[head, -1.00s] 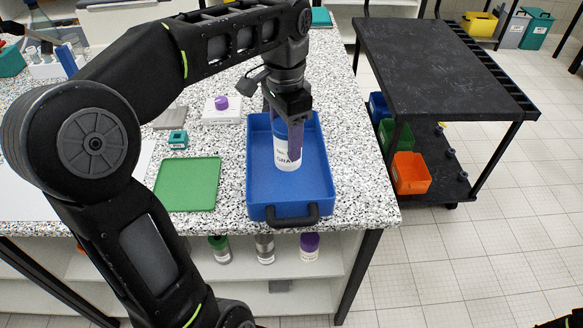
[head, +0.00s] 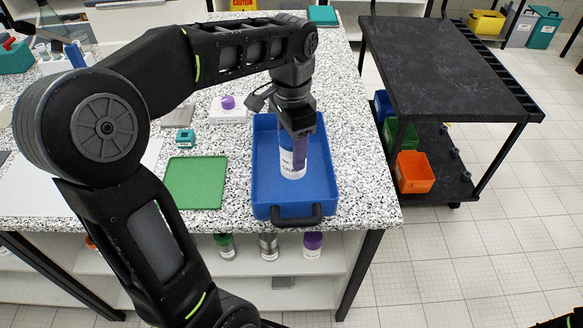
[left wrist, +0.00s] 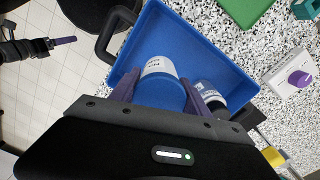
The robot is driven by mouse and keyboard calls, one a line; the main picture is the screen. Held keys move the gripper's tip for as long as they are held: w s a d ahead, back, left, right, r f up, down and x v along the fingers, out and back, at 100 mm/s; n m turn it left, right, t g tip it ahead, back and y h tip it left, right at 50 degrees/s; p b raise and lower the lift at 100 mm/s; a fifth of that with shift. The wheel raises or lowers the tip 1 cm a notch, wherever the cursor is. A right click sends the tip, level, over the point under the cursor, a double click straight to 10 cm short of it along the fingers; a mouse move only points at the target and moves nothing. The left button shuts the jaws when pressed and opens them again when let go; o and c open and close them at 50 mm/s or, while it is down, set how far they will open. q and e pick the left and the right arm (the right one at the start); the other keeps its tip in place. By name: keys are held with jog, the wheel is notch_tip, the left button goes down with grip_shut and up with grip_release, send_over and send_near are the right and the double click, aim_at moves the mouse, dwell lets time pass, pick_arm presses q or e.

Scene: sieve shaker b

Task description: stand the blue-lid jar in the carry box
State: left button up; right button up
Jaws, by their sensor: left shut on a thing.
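The blue carry box (head: 264,197) stands on the speckled bench near its front right corner, with a black handle on its front wall. My left gripper (head: 299,157) is over the box, its purple fingers shut on the blue-lid jar (head: 290,168). The jar is upright inside the box's walls, its white label facing front. I cannot tell whether its base touches the floor. In the left wrist view the jar's blue lid (left wrist: 160,93) is between the fingers. A second, dark-topped jar (left wrist: 209,93) is beside it, towards a box corner. My right gripper (left wrist: 70,40) is away from the bench, its opening unclear.
A green mat (head: 195,183) lies left of the box. A small teal holder (head: 185,138) and a white block with a purple knob (head: 228,103) are behind it. Several jars stand on the shelf below. A black cart (head: 445,70) stands to the right.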

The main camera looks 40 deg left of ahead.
aim_at(292, 171)
pick_arm(q)
jog(key=shift+f, duration=1.75)
jog(key=shift+f+p, duration=0.35)
jog(key=shift+f, duration=1.5)
jog(key=shift+f, duration=0.25)
jog(key=o, duration=1.5)
jog(key=shift+r, duration=0.1)
jog(key=shift+c, duration=0.2)
notch_tip(292, 171, up, 12)
jog(key=shift+r, duration=0.2)
